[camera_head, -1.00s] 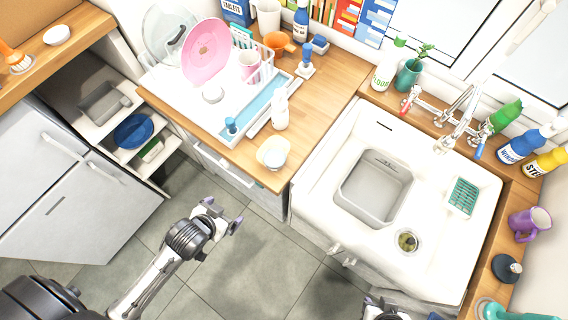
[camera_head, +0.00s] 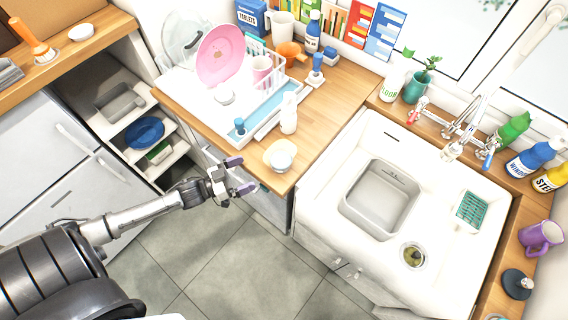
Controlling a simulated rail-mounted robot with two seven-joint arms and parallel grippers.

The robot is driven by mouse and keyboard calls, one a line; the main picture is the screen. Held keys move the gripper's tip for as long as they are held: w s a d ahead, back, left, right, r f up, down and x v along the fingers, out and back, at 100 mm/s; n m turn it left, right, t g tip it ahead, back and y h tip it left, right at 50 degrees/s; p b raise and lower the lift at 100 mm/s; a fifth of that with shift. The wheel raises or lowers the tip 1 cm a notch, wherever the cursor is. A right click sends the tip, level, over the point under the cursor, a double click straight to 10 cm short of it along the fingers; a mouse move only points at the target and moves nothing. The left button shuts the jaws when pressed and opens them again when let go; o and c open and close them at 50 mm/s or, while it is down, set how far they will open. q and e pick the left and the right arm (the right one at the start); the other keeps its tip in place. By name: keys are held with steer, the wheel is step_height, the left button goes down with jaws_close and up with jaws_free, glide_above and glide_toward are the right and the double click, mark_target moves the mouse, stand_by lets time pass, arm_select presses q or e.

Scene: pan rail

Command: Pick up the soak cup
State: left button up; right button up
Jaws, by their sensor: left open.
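No label marks the soak cup. A small white cup (camera_head: 281,161) sits in or against a cream dish (camera_head: 272,149) at the front corner of the wooden counter. A pink cup (camera_head: 262,69) stands in the dish rack, and a purple mug (camera_head: 540,236) stands on the ledge at the far right. My left gripper (camera_head: 242,175) is open and empty, with purple-tipped fingers pointing right. It appears just left of the white cup, by the counter's front edge; its height against the counter is hard to tell. My right gripper is out of view.
The dish rack (camera_head: 262,127) holds a pink plate (camera_head: 221,55). A white bottle (camera_head: 289,113) stands behind the white cup. The sink (camera_head: 335,222) with a grey basin (camera_head: 378,200) is to the right. Open shelves with a blue bowl (camera_head: 145,133) are at left.

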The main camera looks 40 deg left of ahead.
mark_target(271, 163)
arm_select(q)
steer(key=x, duration=0.7)
steer(key=shift+w+p, duration=0.15)
steer(key=shift+p, duration=0.15)
steer(key=p+x, duration=0.1)
steer(key=x, duration=0.3)
steer(key=shift+w+d, duration=0.2)
steer(key=shift+d, duration=0.05)
steer(key=shift+w+d, duration=0.15)
steer(key=shift+w, duration=0.2)
steer(key=c, duration=1.1)
